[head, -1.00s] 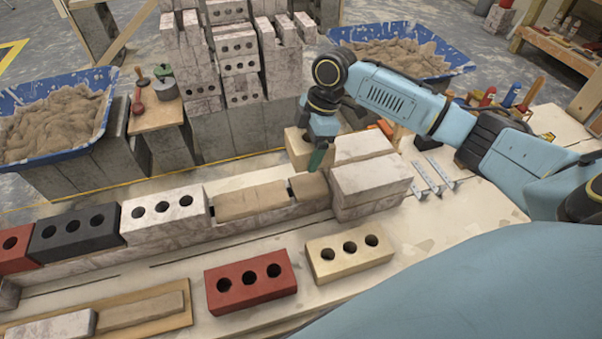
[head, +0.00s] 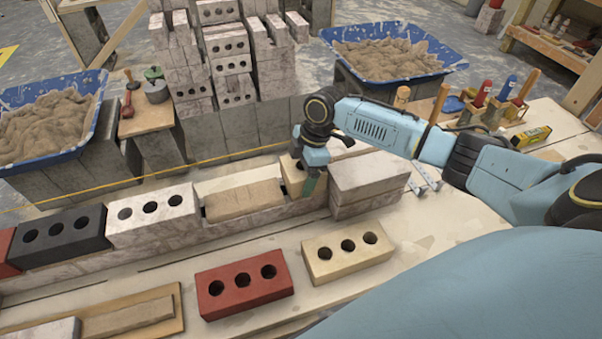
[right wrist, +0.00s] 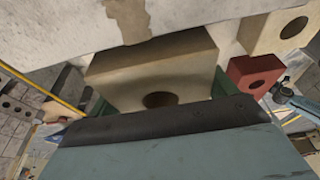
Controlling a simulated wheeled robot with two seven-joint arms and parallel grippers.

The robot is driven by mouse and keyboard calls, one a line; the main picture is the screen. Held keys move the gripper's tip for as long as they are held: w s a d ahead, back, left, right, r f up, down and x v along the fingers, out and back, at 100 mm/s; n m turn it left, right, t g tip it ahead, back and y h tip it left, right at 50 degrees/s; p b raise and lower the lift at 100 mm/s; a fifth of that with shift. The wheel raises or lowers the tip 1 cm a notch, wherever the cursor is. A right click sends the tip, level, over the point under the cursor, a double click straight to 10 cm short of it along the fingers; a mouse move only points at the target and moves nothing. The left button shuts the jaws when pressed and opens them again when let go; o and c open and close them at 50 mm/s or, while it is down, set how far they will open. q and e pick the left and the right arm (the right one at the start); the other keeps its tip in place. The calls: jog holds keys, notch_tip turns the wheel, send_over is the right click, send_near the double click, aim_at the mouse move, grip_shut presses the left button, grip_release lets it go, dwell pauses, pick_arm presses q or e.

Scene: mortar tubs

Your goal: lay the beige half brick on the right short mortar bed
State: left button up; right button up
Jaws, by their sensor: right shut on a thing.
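The beige half brick (head: 290,180) is in my right gripper (head: 309,184), low over the wall course at the place of the right short mortar bed. The bed is hidden beneath the brick and gripper. The brick stands close to the left end of the whitish bricks (head: 372,174); I cannot tell whether it touches the mortar. In the right wrist view the half brick (right wrist: 165,72) sits between the green fingers, its hole facing the camera. The long mortar bed (head: 243,198) lies bare to its left. My left gripper is out of view.
A whitish holed brick (head: 153,217) and a dark brick (head: 64,238) stand further left on the wall. A red brick (head: 244,286) and a whole beige brick (head: 347,252) lie in front. A yellow string (head: 130,183) runs behind the wall.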

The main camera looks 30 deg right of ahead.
jog(key=shift+w, duration=0.1)
jog(key=o, duration=1.6)
jog(key=shift+f, duration=0.1)
jog(key=shift+r, duration=0.3)
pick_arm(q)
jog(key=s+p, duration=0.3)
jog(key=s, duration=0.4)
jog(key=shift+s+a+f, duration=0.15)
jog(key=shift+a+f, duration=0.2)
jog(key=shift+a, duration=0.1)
pick_arm(e)
jog(key=v, duration=1.1)
jog(key=shift+r, duration=0.4)
